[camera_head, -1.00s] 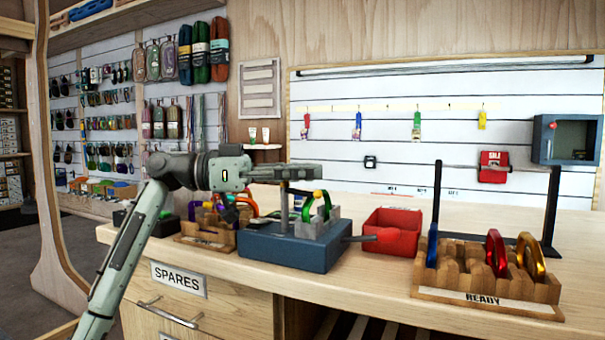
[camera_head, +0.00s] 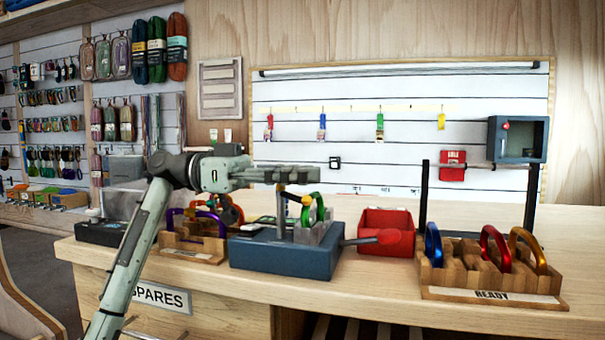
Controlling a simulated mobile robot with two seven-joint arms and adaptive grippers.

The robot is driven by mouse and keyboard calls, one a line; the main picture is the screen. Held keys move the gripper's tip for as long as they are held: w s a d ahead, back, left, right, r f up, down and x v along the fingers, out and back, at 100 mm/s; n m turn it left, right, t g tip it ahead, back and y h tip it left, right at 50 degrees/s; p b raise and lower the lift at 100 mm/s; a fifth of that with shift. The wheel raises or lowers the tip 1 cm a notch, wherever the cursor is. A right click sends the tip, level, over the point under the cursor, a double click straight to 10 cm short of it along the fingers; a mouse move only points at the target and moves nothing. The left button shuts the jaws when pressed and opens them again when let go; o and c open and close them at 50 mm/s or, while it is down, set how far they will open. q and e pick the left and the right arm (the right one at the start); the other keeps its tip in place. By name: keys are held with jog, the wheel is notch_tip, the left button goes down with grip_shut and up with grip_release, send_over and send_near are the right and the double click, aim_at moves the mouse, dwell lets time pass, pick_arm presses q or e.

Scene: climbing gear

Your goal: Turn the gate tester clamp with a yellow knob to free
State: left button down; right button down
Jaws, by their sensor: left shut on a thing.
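The gate tester (camera_head: 286,255) is a dark blue-grey box on the bench, seen at the middle of the head view. On top stand a metal post (camera_head: 281,206) and a short dark clamp arm with a yellow knob (camera_head: 306,200). A green carabiner (camera_head: 320,210) stands upright by a grey block (camera_head: 308,234) there. My left gripper (camera_head: 290,175) reaches in from the left, directly above the post, fingers pointing right. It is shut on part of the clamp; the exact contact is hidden. The knob shows just below the fingers. My right gripper is not in view.
A wooden READY rack (camera_head: 452,278) holds blue, red and gold carabiners at right. Bare bench lies along the front.

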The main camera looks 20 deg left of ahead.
pick_arm(q)
jog(key=shift+s+f+m+g, duration=0.1)
jog(key=shift+m+g, duration=0.2)
jog(key=shift+g, duration=0.2)
jog(key=shift+s, duration=0.1)
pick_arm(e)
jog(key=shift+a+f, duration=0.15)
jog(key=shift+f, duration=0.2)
pick_arm(q)
jog(key=shift+g, duration=0.3)
jog(key=c, duration=1.3)
grip_release()
notch_tip(320, 180, up, 10)
jog(key=shift+r, duration=0.1)
